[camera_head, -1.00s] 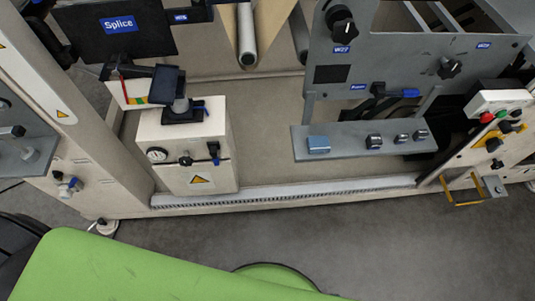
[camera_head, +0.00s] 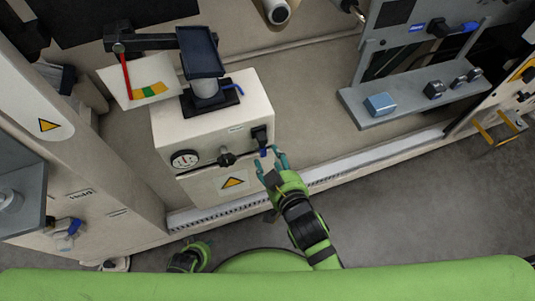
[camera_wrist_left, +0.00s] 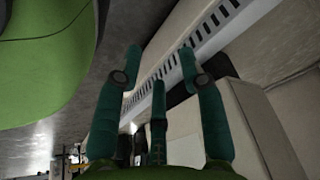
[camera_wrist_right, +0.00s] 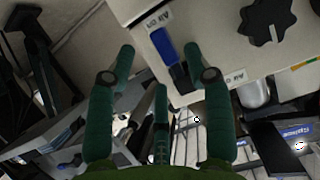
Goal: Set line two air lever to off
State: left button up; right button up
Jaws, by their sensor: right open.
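A small air lever with a blue handle (camera_head: 264,152) and black body hangs at the front right of the cream box (camera_head: 215,120).
The cream box also carries a gauge (camera_head: 185,159) and a black knob (camera_head: 226,157). A dark plate on a post (camera_head: 202,55) stands on it. Another blue-handled valve (camera_head: 68,228) is on the left frame. A grey shelf (camera_head: 405,107) stands right.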

aim_at(265, 153)
pick_arm(q)
jog(key=shift+s+b, duration=0.15)
jog(key=shift+b, duration=0.2)
pick_arm(e)
jog(key=shift+x, duration=2.15)
grip_shut()
jog(key=shift+s, duration=0.1)
pick_arm(q)
jog(key=shift+r, duration=0.25)
pick_arm(e)
jog(key=shift+a, duration=0.1)
